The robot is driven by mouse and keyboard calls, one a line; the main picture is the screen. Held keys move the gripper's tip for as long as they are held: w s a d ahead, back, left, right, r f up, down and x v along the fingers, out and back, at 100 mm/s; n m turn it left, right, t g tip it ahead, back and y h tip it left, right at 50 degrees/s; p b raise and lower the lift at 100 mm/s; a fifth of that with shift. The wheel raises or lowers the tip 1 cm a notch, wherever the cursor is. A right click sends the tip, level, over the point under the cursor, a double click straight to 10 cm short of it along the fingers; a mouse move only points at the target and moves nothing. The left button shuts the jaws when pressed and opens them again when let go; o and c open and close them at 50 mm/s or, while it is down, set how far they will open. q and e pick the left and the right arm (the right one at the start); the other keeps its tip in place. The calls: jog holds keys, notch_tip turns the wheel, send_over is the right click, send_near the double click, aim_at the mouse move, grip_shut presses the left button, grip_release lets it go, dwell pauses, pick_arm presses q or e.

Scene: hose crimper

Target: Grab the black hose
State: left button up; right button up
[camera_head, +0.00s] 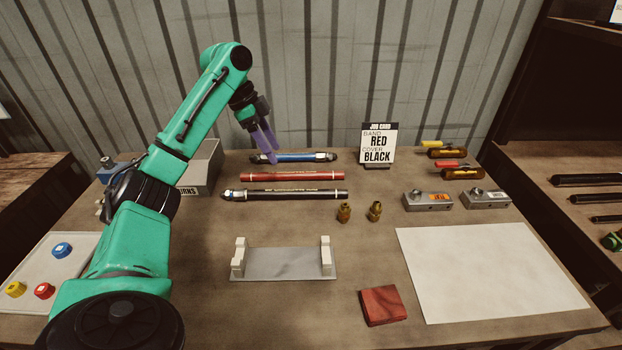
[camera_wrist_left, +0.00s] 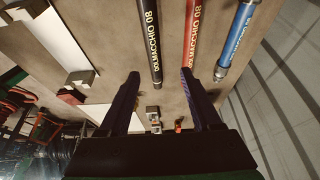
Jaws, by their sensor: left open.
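The black hose (camera_head: 290,195) lies on the table in front of the red hose (camera_head: 292,176) and blue hose (camera_head: 300,157), with a metal fitting at its left end. My left gripper (camera_head: 266,148) is open and empty, pointing down near the left end of the blue hose in the head view. In the left wrist view the black hose (camera_wrist_left: 150,38) runs toward the gap between the open fingers (camera_wrist_left: 160,82). The red hose (camera_wrist_left: 193,28) ends by the right finger there. My right gripper is not in view.
A job card (camera_head: 378,145) reads band red, cover black. A grey tray with white posts (camera_head: 283,265), two brass fittings (camera_head: 344,212), a red block (camera_head: 382,305) and a white sheet (camera_head: 490,270) lie nearby. A grey bin (camera_head: 205,165) stands behind my left arm.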

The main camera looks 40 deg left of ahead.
pick_arm(q)
send_near(294, 191)
jog(key=shift+s+f, duration=0.2)
jog(key=shift+f, duration=0.55)
jog(key=f, duration=0.1)
jog(key=w+f, duration=0.1)
jog(key=shift+w+d+f, duration=0.2)
jog(key=shift+d+f, duration=0.1)
jog(key=shift+d, duration=0.1)
jog(key=x, duration=0.2)
jog(key=p+x, duration=0.1)
jog(key=x, duration=0.1)
jog(key=shift+d, duration=0.25)
jog(key=shift+d+f, duration=0.1)
jog(key=shift+f, duration=0.25)
jog(key=shift+w+f, duration=0.1)
grip_shut()
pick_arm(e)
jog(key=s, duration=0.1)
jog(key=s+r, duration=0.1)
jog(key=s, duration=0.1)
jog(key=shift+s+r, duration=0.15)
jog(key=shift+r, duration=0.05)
